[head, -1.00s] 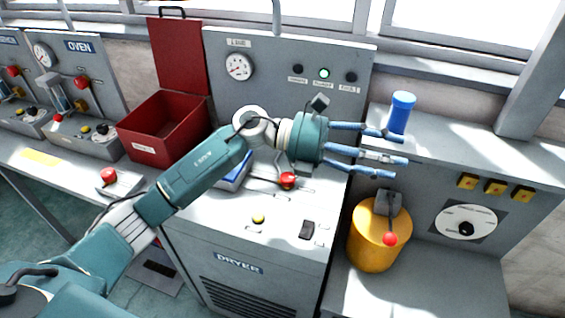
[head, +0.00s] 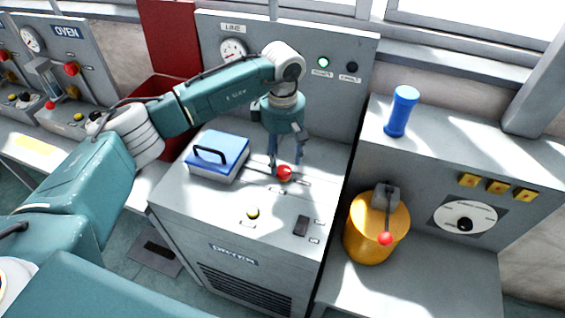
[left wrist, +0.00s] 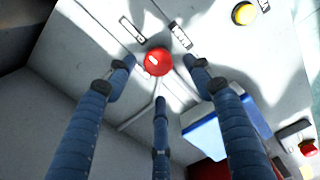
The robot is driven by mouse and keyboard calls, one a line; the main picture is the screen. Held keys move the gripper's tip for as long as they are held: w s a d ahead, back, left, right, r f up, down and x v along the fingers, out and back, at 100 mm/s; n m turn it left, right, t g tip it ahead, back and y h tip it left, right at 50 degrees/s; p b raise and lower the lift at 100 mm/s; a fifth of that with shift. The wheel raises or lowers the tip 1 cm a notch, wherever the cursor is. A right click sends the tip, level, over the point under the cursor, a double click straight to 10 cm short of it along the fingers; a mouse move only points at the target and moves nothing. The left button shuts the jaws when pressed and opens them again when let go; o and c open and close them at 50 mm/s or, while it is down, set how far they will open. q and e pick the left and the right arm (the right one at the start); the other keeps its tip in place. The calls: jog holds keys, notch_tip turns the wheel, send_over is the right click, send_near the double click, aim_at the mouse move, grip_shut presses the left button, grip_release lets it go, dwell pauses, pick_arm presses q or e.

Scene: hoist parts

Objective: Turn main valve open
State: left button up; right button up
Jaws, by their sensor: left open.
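A red knob (head: 285,173) sits on the top of the grey dryer cabinet (head: 226,235), below the LINE gauge (head: 232,50). It looks like the valve handle, but its label is too small to read. In the left wrist view the knob (left wrist: 158,61) lies between my fingertips, with two small labels beside it. My left gripper (head: 279,165) points down over the knob, fingers spread and open. In the left wrist view its three fingers (left wrist: 160,75) surround the knob; I cannot tell whether any finger touches it. My right gripper is not in view.
A blue-lidded box (head: 217,157) stands left of the gripper. A yellow button (head: 253,213) and black switch (head: 301,226) are in front. A yellow cylinder (head: 377,228) with a red-tipped lever and a blue cylinder (head: 401,111) stand to the right. An open red bin (head: 160,88) is behind my arm.

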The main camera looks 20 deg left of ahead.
aim_at(283, 169)
pick_arm(q)
jog(key=shift+f+p, duration=0.4)
jog(key=shift+f, duration=1.85)
jog(key=shift+c, duration=0.5)
jog(key=c, duration=1.1)
